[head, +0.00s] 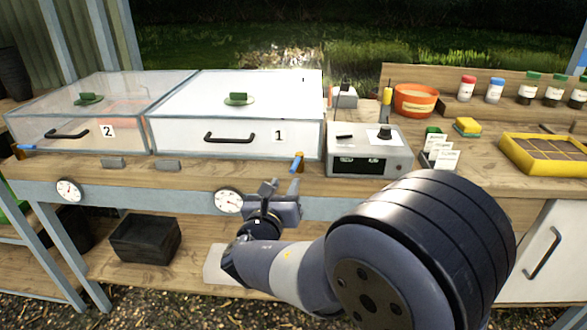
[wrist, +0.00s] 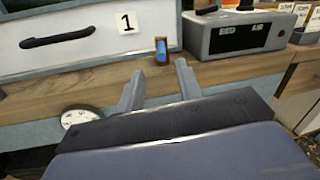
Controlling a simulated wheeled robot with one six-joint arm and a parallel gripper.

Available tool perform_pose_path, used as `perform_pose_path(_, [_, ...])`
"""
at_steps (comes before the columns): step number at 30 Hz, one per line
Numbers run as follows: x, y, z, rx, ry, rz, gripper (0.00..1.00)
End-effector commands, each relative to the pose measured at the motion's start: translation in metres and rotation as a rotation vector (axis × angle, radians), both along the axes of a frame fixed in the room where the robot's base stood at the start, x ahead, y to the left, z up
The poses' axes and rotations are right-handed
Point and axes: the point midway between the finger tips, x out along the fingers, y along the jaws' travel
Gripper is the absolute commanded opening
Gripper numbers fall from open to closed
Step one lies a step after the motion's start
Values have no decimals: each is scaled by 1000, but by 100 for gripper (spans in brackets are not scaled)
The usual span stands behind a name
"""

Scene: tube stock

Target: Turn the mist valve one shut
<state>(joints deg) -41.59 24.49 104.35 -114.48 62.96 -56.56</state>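Mist valve one (head: 297,163) is a small brass fitting with a blue lever at the bench's front edge, below the right corner of the case marked 1 (head: 279,135). In the wrist view the valve (wrist: 161,50) shows its blue lever pointing toward the camera, in line with the gap between my fingers. My gripper (head: 280,187) is open and empty, just in front of and below the valve in the head view. In the wrist view the gripper's fingertips (wrist: 160,68) stand apart, with the valve beyond them. I see no contact with the lever.
A grey control box (head: 370,150) with a dark display stands right of the valve. A round dial (head: 228,201) sits on the bench front left of my gripper. Another blue-levered valve (head: 25,148) is at the far left, by the case marked 2 (head: 107,131).

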Motion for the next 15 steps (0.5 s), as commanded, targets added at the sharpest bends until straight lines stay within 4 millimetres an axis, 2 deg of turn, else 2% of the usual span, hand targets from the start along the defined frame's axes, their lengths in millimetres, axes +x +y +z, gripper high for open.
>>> perform_pose_path(9, [59, -15, -1, 3, 1, -5, 34])
perform_pose_path(15, [84, -21, -1, 3, 1, -5, 34])
